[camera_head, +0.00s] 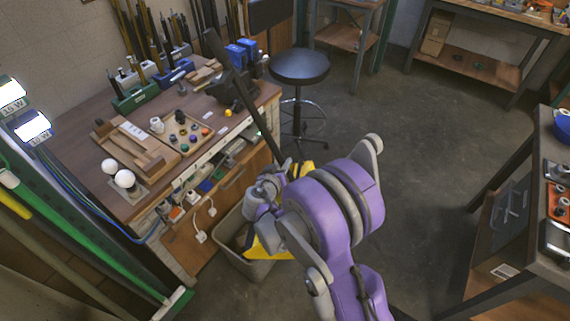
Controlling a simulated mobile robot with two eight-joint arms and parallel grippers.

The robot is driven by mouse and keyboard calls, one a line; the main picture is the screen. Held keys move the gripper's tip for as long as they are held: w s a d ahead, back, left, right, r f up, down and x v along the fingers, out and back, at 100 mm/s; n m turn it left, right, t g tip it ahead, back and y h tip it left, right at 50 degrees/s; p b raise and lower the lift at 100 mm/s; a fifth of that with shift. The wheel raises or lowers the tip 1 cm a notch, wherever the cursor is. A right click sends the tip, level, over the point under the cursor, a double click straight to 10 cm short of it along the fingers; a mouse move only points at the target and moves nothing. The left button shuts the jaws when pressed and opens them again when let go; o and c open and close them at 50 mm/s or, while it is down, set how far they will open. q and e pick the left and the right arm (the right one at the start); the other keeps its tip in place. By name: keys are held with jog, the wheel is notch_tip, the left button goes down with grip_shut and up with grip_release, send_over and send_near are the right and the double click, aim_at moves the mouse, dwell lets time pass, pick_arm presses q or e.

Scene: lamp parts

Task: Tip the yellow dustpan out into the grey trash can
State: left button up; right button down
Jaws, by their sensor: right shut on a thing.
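The yellow dustpan (264,247) shows in pieces around my right gripper, with its lower part at the mouth of the grey trash can (254,268). Another yellow part shows just above the gripper. A long dark handle rises from there to the upper left, across the workbench edge. My right gripper (266,190) is shut on the dustpan, and my purple arm hides much of it. The can stands on the floor beside the workbench. Its inside is mostly hidden, so I cannot tell what lies in it or on the pan. My left gripper is out of view.
A wooden workbench (82,108) with lamp parts stands on the left, close to the can. A black round stool (300,66) stands behind. Another table (551,136) is at the right edge. The concrete floor (424,150) between is clear.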

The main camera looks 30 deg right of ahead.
jog(key=shift+w+a+r, duration=0.1)
jog(key=shift+w+a, duration=0.1)
jog(key=shift+w+a, duration=0.25)
jog(key=shift+a, duration=0.05)
jog(key=shift+w+a, duration=0.2)
jog(key=shift+a, duration=0.05)
jog(key=shift+w+a, duration=0.35)
jog(key=shift+w+a+r+n, duration=0.1)
jog(key=shift+a+n, duration=0.05)
jog(key=shift+n, duration=0.15)
jog(key=shift+w+a+h, duration=0.3)
jog(key=shift+w+a, duration=0.2)
jog(key=shift+a, duration=0.05)
jog(key=shift+w+a, duration=0.2)
jog(key=shift+a, duration=0.05)
jog(key=shift+w+a+r+n, duration=0.1)
jog(key=shift+w+a+n, duration=0.2)
jog(key=shift+w+a, duration=0.2)
jog(key=shift+w+a, duration=0.15)
jog(key=shift+a, duration=0.05)
